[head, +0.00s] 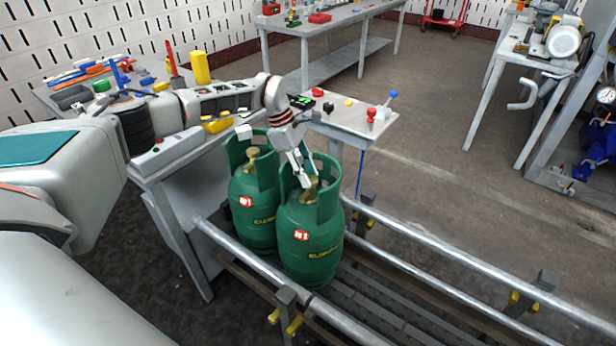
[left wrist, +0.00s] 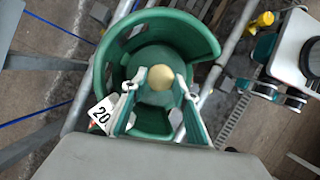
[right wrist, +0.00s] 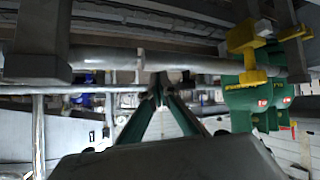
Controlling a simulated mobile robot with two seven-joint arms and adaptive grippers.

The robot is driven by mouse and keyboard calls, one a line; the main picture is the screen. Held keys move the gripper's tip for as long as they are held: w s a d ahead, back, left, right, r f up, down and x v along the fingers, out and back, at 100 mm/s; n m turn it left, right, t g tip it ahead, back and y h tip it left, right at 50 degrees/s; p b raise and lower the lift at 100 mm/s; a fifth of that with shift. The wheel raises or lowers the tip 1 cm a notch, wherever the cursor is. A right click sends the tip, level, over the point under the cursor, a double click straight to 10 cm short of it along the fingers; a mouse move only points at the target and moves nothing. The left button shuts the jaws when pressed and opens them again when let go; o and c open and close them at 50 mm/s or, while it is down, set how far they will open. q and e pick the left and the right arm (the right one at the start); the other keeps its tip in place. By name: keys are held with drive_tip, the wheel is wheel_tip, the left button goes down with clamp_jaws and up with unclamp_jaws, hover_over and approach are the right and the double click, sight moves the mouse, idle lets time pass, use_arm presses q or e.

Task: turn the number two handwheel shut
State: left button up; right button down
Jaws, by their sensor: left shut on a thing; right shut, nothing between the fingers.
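Two green gas cylinders stand upright side by side on the conveyor, the nearer one (head: 312,245) and the farther one (head: 252,215). Each has a brass handwheel inside its open green collar, the nearer (head: 312,183) and the farther (head: 252,153). My left gripper (head: 304,184) reaches down into the nearer collar. In the left wrist view its fingers are shut on the brass handwheel (left wrist: 160,76), partly covering it. The red number labels are too small to read surely. My right gripper (right wrist: 158,88) is shut and empty, below rail height, away from the cylinders (right wrist: 240,100).
Metal rails (head: 430,262) with yellow clamps flank the roller conveyor (head: 375,300). A grey bench (head: 180,158) with tools stands behind the cylinders at left. A small table (head: 345,122) with red and blue levers is behind them. Open floor lies at right.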

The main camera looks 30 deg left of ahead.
use_arm(q)
drive_tip(key=shift+m, duration=0.3)
use_arm(e)
drive_tip(key=shift+w+d+r, duration=0.1)
drive_tip(key=shift+w, duration=0.2)
use_arm(q)
drive_tip(key=shift+a, duration=0.1)
use_arm(e)
drive_tip(key=shift+w+r, duration=0.1)
use_arm(q)
drive_tip(key=o, duration=1.1)
use_arm(e)
drive_tip(key=shift+f, duration=0.2)
use_arm(q)
drive_tip(key=shift+r, duration=0.1)
use_arm(e)
drive_tip(key=shift+r, duration=0.1)
use_arm(q)
drive_tip(key=v, duration=1.1)
drive_tip(key=shift+w+a+r, duration=0.1)
drive_tip(key=shift+r, duration=0.3)
